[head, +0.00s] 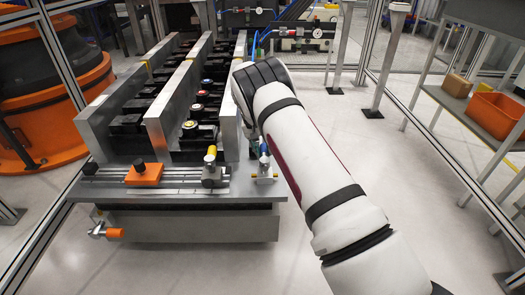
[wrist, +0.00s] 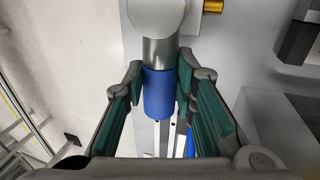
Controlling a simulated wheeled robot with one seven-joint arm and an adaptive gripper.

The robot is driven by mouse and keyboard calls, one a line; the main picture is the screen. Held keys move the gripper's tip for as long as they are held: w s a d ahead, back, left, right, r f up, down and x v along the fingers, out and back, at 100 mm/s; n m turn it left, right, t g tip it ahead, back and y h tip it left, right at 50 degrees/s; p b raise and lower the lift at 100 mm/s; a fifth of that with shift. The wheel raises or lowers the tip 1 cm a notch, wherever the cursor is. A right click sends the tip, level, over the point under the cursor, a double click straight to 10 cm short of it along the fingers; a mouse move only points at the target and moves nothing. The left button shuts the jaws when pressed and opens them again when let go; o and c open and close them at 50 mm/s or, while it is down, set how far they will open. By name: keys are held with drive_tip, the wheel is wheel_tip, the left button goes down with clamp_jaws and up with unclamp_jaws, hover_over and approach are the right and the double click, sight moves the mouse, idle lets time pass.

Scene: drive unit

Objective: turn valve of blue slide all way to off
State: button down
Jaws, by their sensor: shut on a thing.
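The blue valve handle (wrist: 157,94) is a short cylinder on a grey metal stem (wrist: 159,51) in the wrist view. A pale round cap (wrist: 155,15) sits at the stem's far end. My gripper (wrist: 160,88) has its teal-padded fingers on both sides of the blue handle and is shut on it. In the head view, a small metal valve body (head: 265,174) shows at the bench's right front edge, just below the end of my arm. My arm hides most of the gripper and the handle there.
A yellow-handled valve (head: 211,165) stands just left on the grooved front plate, with an orange block (head: 144,174) farther left. An orange-handled valve (head: 106,231) sticks out below. Tall metal rails (head: 178,107) rise behind. The floor right of the bench is open.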

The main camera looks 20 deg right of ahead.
drive_tip(key=shift+d, duration=0.15)
drive_tip(key=c, duration=1.3)
unclamp_jaws()
drive_tip(key=v, duration=1.2)
